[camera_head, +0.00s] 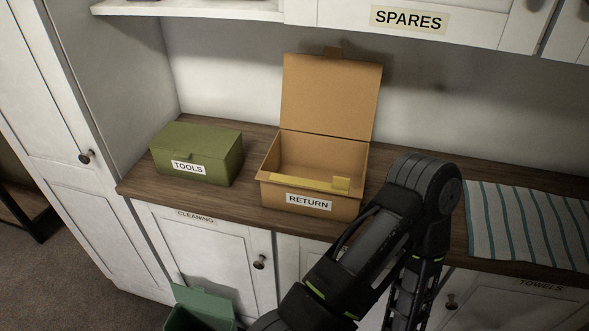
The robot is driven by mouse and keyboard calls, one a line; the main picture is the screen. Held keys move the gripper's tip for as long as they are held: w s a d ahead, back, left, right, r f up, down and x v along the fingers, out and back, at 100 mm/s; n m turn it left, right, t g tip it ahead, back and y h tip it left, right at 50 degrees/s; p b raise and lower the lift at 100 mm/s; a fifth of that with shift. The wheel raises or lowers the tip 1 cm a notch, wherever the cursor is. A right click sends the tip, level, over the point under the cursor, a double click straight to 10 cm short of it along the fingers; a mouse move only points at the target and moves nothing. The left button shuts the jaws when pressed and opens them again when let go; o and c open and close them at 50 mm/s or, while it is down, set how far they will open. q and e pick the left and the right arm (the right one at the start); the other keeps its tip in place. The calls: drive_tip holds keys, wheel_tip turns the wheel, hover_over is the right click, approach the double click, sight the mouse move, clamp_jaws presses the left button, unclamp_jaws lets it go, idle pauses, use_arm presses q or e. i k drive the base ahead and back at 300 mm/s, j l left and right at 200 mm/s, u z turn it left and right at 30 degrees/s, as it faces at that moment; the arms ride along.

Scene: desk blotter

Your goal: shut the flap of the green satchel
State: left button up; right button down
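I see no clear green satchel in this view. A green box (196,153) labelled TOOLS stands on the wooden counter at the left, and its lid is down. At the bottom edge, a darker green container (196,321) is partly in view with a raised green flap (205,302); the frame cuts it off, so I cannot tell what it is. One of my black arms reaches up from the bottom and bends near the counter's front. Neither gripper is in view.
A brown box (325,207) labelled RETURN stands open on the counter (250,212), lid raised against the wall. A yellow piece (310,184) lies along its front. A striped towel (525,228) lies at the right. Cabinets marked SPARES (409,19) hang above.

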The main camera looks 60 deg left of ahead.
sight(197, 297)
drive_tip(key=u, duration=3.15)
